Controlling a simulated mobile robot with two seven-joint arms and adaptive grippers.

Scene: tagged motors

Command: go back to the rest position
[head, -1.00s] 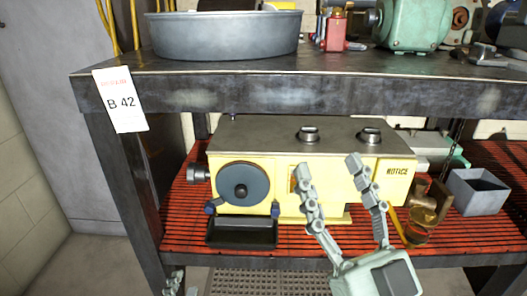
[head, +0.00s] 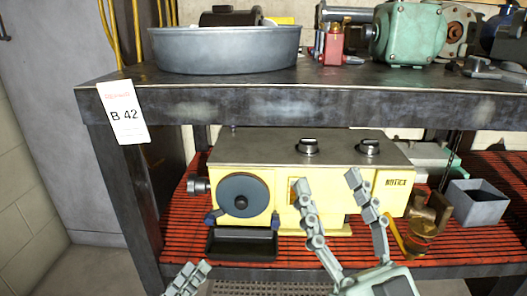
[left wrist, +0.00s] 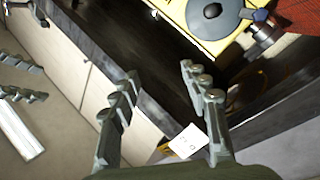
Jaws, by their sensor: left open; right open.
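My right gripper (head: 327,182) is open and empty in the head view. Its two fingers point up in front of the yellow machine (head: 262,207), hiding part of its front; I cannot tell the gap between them. My left gripper (head: 187,278) shows only in part at the bottom left of the head view, in front of the lower shelf. In the left wrist view the left gripper (left wrist: 160,90) is open, its fingers apart with nothing held between them. The tag B 42 (head: 124,114) hangs on the bench's left corner; it also shows in the left wrist view (left wrist: 188,142).
The dark bench's upper edge (head: 300,108) overhangs the red slatted lower shelf (head: 178,215). A round grey pan (head: 225,50), a red part (head: 334,45) and a green motor (head: 409,35) stand on top. A grey bin (head: 478,203) stands at the right. Floor is clear at left.

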